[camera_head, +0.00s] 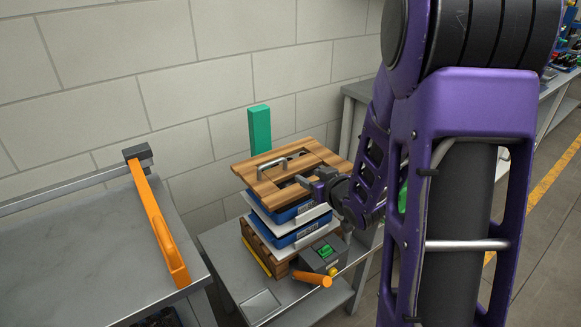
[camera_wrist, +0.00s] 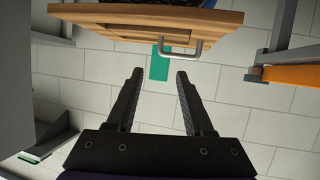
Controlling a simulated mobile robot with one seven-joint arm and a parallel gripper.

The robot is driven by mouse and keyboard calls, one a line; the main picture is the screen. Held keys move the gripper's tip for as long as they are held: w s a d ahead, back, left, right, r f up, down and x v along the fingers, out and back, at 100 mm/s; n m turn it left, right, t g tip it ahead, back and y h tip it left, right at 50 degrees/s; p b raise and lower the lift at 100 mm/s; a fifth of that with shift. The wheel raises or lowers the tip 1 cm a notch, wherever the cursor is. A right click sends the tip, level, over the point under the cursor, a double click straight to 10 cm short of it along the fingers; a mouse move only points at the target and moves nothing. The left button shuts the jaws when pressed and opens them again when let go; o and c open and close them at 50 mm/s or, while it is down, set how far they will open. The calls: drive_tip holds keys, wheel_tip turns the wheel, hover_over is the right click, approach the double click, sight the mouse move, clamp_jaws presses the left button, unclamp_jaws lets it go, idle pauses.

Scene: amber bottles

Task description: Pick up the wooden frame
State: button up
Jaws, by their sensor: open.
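The wooden frame (camera_head: 262,185) is a brown slatted board with a metal handle (camera_head: 284,164) on top. It lies on a stack of blue bins in the head view. In the wrist view the wooden frame (camera_wrist: 110,17) spans the top of the picture, with its handle (camera_wrist: 186,44) on its near edge. My gripper (camera_head: 303,182) is near the right part of the frame in the head view; my arm hides some of that side. In the wrist view my gripper (camera_wrist: 158,74) is open, with nothing between its fingers, and apart from the handle.
Blue bins (camera_head: 287,215) with light sheets between them stand on a grey bench (camera_head: 226,250). A box with a green button (camera_head: 325,252) and an orange handle (camera_head: 312,278) sit in front. A green post (camera_head: 260,130) rises behind. A grey table (camera_head: 95,245) with an orange lever (camera_head: 160,220) is at left.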

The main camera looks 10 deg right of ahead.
sight(286, 164)
drive_tip(key=x, duration=1.7)
drive_tip(key=shift+f, duration=0.2)
drive_tip(key=shift+c, duration=0.3)
clamp_jaws()
drive_tip(key=shift+r, duration=0.1)
idle(0.3)
